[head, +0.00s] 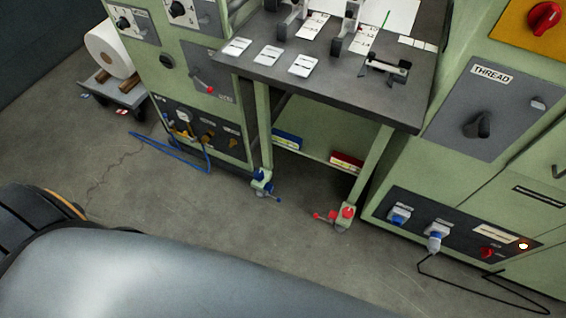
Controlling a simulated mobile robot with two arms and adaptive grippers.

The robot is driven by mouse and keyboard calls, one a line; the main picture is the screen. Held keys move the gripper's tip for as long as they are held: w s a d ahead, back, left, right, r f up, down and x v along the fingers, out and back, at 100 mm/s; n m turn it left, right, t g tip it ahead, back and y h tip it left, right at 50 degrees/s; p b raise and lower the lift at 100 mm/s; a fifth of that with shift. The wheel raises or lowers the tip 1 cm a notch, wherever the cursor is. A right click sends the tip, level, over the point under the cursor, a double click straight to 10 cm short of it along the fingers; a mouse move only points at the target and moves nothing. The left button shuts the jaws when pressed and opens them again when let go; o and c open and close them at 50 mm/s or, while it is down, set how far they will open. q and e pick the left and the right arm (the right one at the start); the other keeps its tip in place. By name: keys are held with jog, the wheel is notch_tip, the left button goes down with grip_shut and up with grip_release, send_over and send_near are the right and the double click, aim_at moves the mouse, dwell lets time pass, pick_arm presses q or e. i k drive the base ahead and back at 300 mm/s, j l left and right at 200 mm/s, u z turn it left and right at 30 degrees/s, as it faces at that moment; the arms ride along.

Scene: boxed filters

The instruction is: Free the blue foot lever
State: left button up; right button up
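The blue foot lever (262,184) is at floor level, at the bottom of the table's left front leg, with a thin blue bar pointing to the right. A similar red foot lever (345,213) is at the bottom of the right front leg, its red-tipped bar pointing left. Nothing touches either lever in this view. Whether the blue lever is locked cannot be told. Neither of my grippers shows. A large grey rounded part, probably my own arm or body, fills the bottom of the head view.
The dark table (330,92) overhangs the levers. Green cabinets with a THREAD panel (490,108) stand right. A blue hose (172,151) lies on the floor left of the blue lever; a black cable (470,288) lies right. Open floor (200,215) lies in front.

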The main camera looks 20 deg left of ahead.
aim_at(265, 193)
jog(key=u, duration=0.85)
